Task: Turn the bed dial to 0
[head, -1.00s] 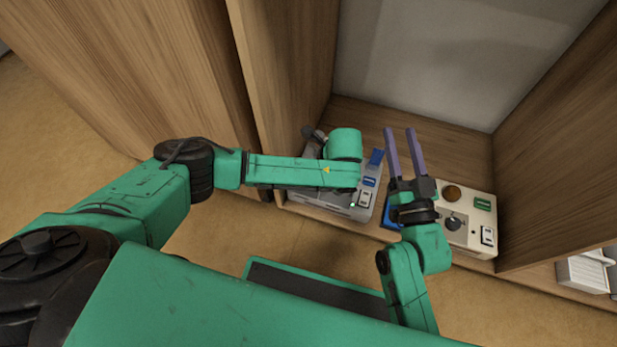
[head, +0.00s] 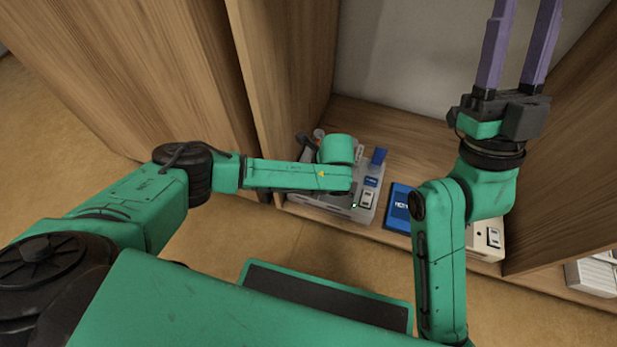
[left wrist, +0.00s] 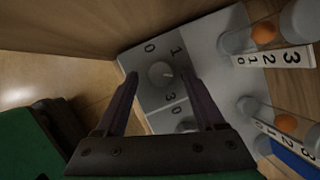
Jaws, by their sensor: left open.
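A grey unit (head: 330,209) stands on the wooden shelf in the head view, partly covered by my left arm. In the left wrist view, its sloped panel carries a round grey dial (left wrist: 159,74) with 0, 1 and 3 printed around it. The dial's pointer is too small to read surely. My left gripper (left wrist: 160,77) is open, its two dark fingers on either side of the dial in that view; contact cannot be told. In the head view its fingers are hidden behind my wrist. My right gripper (head: 527,6) is open and empty, raised at the upper right.
Two clear tubes with orange balls (left wrist: 264,33) and numbered scales stand beside the dial panel. A blue box (head: 400,208) and a white device (head: 488,243), mostly hidden by my right arm, are further right. Wooden side walls (head: 285,90) bound the shelf.

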